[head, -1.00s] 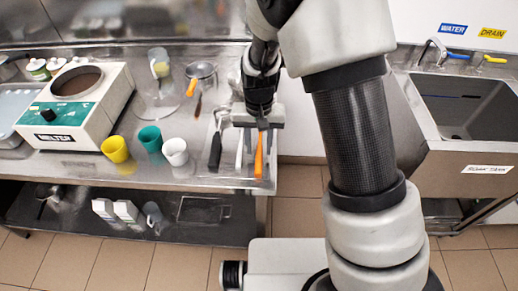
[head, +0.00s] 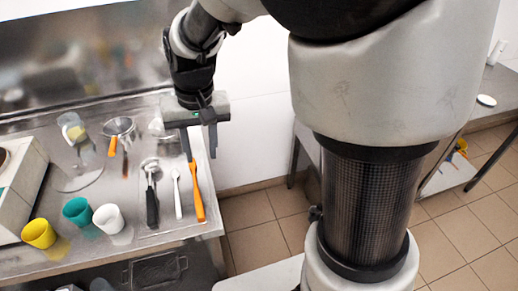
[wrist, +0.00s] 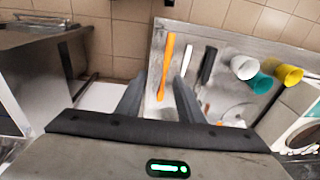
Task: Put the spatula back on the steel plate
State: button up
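The orange spatula (head: 197,192) lies at the right end of the steel counter, its handle toward the front edge. It also shows in the wrist view (wrist: 169,62), beyond my fingertips and roughly in line with the gap between them. A flat steel plate (head: 165,208) seems to lie under the utensils; its outline is faint, and I cannot tell how fully the spatula rests on it. My gripper (head: 200,150) is above the spatula's far end, fingers pointing down. The fingers are apart, with nothing held between them in the wrist view (wrist: 158,90).
A white utensil (head: 177,192) and a black-handled tool (head: 151,200) lie left of the spatula. White (head: 108,218), teal (head: 77,211) and yellow (head: 39,233) cups stand further left. A strainer (head: 118,127) lies behind. The counter ends just right of the spatula.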

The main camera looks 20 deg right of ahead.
jog(key=s+d+r+t, duration=0.2)
jog(key=s+d+r, duration=0.3)
jog(key=s, duration=0.2)
jog(key=s+d+r+t, duration=0.2)
jog(key=s+d+r, duration=0.3)
jog(key=s, duration=0.3)
jog(key=shift+s+d+r+h, duration=0.15)
jog(key=shift+d+r+h, duration=0.15)
jog(key=shift+h, duration=0.1)
